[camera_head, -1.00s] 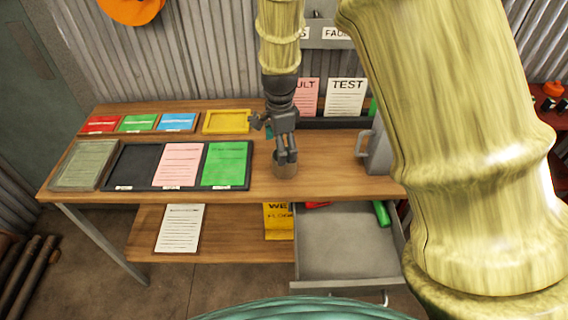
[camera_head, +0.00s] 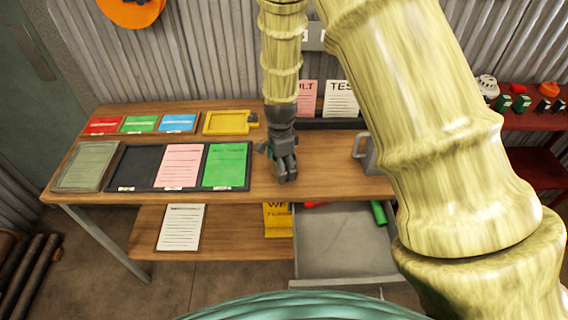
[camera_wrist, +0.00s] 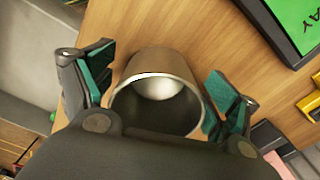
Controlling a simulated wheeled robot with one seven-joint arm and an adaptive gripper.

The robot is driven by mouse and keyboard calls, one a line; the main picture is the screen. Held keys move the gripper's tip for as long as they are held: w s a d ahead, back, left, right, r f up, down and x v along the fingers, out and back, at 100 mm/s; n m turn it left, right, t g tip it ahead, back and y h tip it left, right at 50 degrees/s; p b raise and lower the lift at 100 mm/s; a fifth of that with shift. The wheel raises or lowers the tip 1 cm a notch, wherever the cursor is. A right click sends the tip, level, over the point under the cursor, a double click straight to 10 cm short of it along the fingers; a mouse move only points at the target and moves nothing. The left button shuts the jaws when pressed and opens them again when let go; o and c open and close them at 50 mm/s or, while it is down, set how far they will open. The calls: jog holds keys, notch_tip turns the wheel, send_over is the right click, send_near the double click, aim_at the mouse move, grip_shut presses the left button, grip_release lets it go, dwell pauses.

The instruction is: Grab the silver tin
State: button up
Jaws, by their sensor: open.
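The silver tin (camera_wrist: 158,63) stands on the wooden workbench, and in the wrist view I look into its open top. My gripper (camera_wrist: 162,90) is open around it, with one green-padded finger on each side. A narrow gap shows between the left finger and the tin; the right finger is very close to the wall, and I cannot tell whether it touches. In the head view my gripper (camera_head: 287,172) is low over the front of the bench and hides the tin.
A dark tray with pink and green cards (camera_head: 228,165) lies left of my gripper. A yellow frame (camera_head: 226,122) is behind it. A grey jug (camera_head: 366,152) stands to the right, partly behind my arm. An open drawer (camera_head: 340,245) juts out below the bench front.

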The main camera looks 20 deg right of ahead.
jog(key=shift+f, duration=0.15)
jog(key=c, duration=1.1)
